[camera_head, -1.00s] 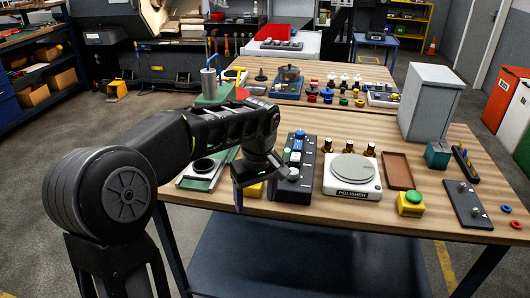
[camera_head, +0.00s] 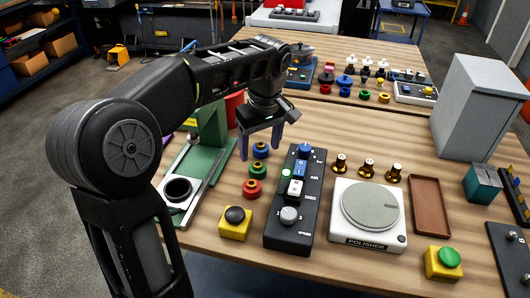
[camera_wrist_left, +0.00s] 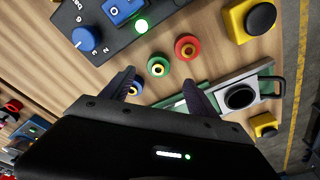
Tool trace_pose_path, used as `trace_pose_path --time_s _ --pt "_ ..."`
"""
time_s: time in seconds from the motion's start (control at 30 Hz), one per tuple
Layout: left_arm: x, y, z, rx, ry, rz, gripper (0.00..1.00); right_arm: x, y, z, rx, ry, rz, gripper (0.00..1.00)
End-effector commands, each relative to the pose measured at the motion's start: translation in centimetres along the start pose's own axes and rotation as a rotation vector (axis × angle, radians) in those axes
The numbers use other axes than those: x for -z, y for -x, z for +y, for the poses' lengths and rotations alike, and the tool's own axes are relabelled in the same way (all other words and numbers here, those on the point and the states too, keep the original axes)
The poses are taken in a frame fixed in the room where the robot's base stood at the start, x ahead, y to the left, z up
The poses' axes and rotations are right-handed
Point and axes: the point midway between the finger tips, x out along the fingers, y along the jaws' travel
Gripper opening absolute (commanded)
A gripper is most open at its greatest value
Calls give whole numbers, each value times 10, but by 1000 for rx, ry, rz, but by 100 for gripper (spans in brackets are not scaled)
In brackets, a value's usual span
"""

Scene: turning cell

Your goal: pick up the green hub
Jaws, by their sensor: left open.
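The green hub (camera_head: 258,171) stands on the wooden table between a blue hub (camera_head: 261,150) behind it and a red hub (camera_head: 252,189) in front. My left gripper (camera_head: 259,148) is open, fingers down, above and slightly behind the green hub, close to the blue one. In the left wrist view the green hub (camera_wrist_left: 158,66) lies just beyond the fingertips of my left gripper (camera_wrist_left: 160,88), roughly between them and apart from them. The red hub (camera_wrist_left: 187,47) is farther out, and the blue hub (camera_wrist_left: 135,89) is partly hidden by a finger. My right gripper is not in view.
A black control box (camera_head: 292,215) stands right of the hubs, and a green fixture (camera_head: 205,165) stands left. A yellow box with a black button (camera_head: 235,224) is in front. A polisher (camera_head: 368,215) and a brown tray (camera_head: 431,205) are farther right.

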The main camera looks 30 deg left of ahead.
Motion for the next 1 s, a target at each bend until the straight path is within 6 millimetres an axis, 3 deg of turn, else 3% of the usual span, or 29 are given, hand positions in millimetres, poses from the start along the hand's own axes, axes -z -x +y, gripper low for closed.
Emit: trace_pose_path --time_s 0.37,0.7,1.0 --pt "0 0 0 0 0 0 69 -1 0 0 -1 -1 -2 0" --pt "0 -26 0 1 0 -1 69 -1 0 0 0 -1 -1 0" --pt "0 -28 0 0 0 0 69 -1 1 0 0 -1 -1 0"
